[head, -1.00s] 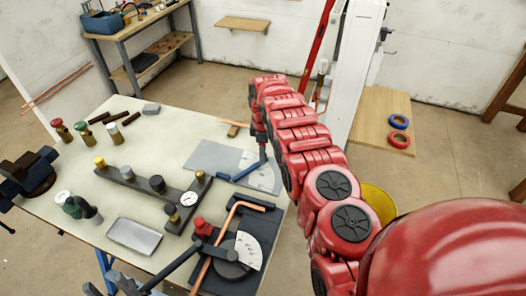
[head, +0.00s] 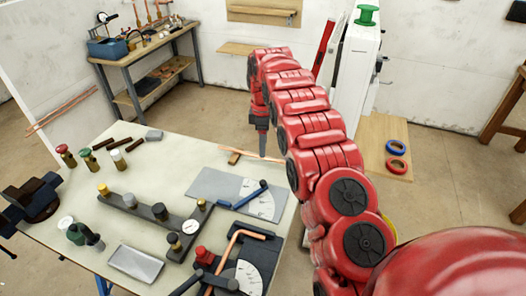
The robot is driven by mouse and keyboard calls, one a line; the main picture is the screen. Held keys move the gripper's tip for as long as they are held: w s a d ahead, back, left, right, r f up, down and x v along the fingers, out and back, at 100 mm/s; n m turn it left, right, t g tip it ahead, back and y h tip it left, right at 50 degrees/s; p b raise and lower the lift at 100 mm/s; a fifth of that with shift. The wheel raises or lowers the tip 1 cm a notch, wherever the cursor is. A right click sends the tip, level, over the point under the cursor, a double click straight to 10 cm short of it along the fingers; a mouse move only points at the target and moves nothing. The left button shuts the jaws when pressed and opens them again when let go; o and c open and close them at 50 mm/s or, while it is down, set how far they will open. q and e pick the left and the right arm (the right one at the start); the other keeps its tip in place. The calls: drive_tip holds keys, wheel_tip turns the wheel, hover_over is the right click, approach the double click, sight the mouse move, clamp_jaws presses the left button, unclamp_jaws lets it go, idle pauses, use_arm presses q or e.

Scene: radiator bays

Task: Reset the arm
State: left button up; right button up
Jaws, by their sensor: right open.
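My right arm (head: 320,145) is red and reaches from the lower right to above the bench's back right corner. Its dark gripper (head: 262,152) points down there, open, with nothing visible between the fingers. A grey plate (head: 212,184) with a white angle scale and a blue-handled lever (head: 250,196) lies below and nearer than the gripper. A dark bending tool (head: 265,252) with a white dial and a bent copper tube (head: 232,243) sits at the bench's front right. Its black lever (head: 188,285) runs to the lower left. My left gripper is out of view.
The bench (head: 160,180) also holds a dark bar (head: 140,207) with knobs and gauges, a grey tray (head: 135,263), several capped bottles and a vise (head: 32,200). A white cabinet (head: 350,80) stands behind my arm. A wooden board (head: 385,135) with tape rolls is on the right.

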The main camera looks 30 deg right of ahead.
drive_tip(key=shift+r, duration=0.3)
